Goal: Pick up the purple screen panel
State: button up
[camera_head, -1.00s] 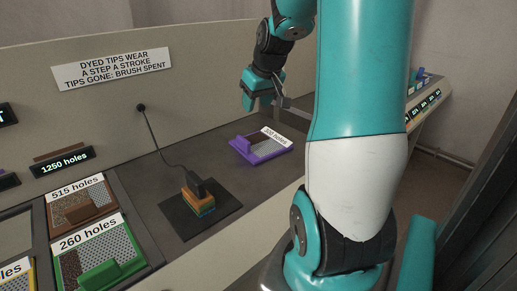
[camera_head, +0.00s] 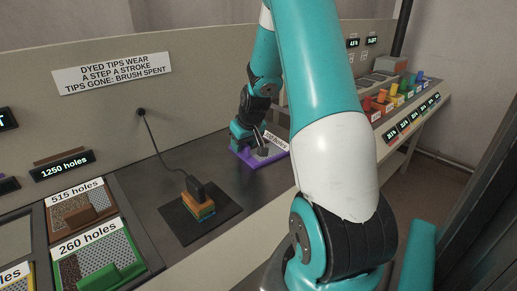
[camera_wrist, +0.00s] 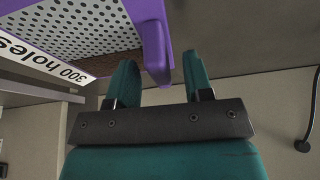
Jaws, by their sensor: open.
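The purple screen panel (camera_head: 275,157) lies on the dark counter in the head view, partly hidden by my gripper. In the wrist view its purple frame, perforated plate and "300 holes" label fill the upper left, and its raised purple handle (camera_wrist: 156,52) juts toward my gripper. My gripper (camera_wrist: 160,75) is open. The handle's end lies at the gap between the two teal fingertips, close to the right finger; I cannot tell whether they touch. In the head view my gripper (camera_head: 243,143) is down at the panel's left side.
A dark pad (camera_head: 226,219) holds a corded brush block (camera_head: 199,204) left of the panel. Brown (camera_head: 78,204) and green (camera_head: 100,257) screen panels sit in the left rack. A back wall (camera_head: 210,72) rises behind the counter. Several coloured blocks (camera_head: 394,93) stand at far right.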

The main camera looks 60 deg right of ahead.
jog(key=shift+w+f, duration=0.1)
jog(key=shift+f, duration=0.25)
jog(key=shift+d, duration=0.1)
grip_shut()
jog(key=shift+r, duration=0.1)
